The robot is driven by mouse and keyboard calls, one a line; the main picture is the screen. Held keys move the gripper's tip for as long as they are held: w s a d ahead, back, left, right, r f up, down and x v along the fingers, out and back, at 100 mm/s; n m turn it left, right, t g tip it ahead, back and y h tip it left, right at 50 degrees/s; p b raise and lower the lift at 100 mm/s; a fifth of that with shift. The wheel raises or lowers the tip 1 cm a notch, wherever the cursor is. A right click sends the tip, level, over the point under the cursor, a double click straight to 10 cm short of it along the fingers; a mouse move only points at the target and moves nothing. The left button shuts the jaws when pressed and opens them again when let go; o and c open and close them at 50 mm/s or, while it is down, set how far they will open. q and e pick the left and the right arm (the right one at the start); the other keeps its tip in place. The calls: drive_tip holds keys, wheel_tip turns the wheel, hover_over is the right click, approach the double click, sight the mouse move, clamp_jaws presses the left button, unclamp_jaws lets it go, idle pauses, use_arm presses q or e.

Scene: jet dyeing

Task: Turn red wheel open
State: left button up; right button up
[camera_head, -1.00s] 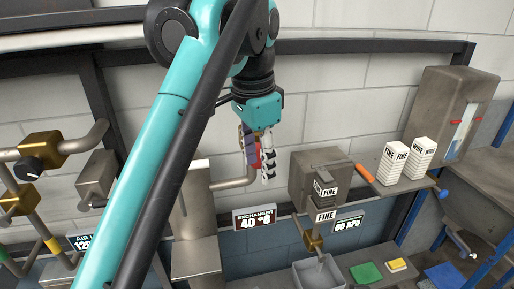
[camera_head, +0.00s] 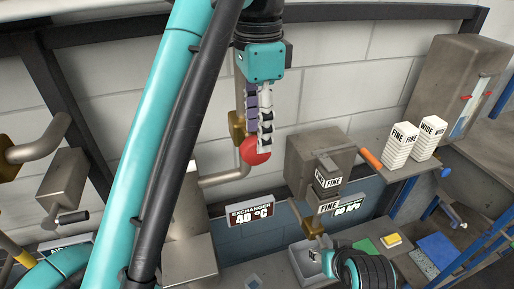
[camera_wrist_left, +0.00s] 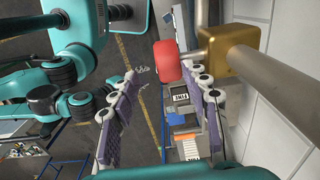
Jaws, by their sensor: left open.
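The red wheel (camera_head: 255,151) sits on a brass valve body (camera_head: 236,125) on a pipe against the white block wall. My left gripper (camera_head: 259,143) points down in front of the wheel, and its fingertips overlap the wheel's upper part in the head view. In the left wrist view the fingers of the left gripper (camera_wrist_left: 163,75) are spread apart. The red wheel (camera_wrist_left: 170,62) lies between them there, nearer the right finger, beside the brass body (camera_wrist_left: 222,50). Contact cannot be told. My right gripper cannot be made out.
A pipe (camera_wrist_left: 265,75) runs close to the right finger in the left wrist view.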

sight(255, 138)
use_arm(q)
drive_tip(key=f, duration=0.1)
drive_tip(key=w+f, duration=0.1)
drive_tip(key=f, duration=0.2)
drive_tip(key=shift+w+a+f, duration=0.1)
drive_tip(key=shift+w+a, duration=0.2)
drive_tip(key=shift+a, duration=0.05)
drive_tip(key=shift+f, duration=0.35)
drive_tip(key=shift+s+d+f, duration=0.2)
drive_tip(key=shift+s+f, duration=0.1)
drive_tip(key=shift+s, duration=0.15)
drive_tip(key=shift+w+a, duration=0.1)
drive_tip(key=shift+w, duration=0.1)
clamp_jaws()
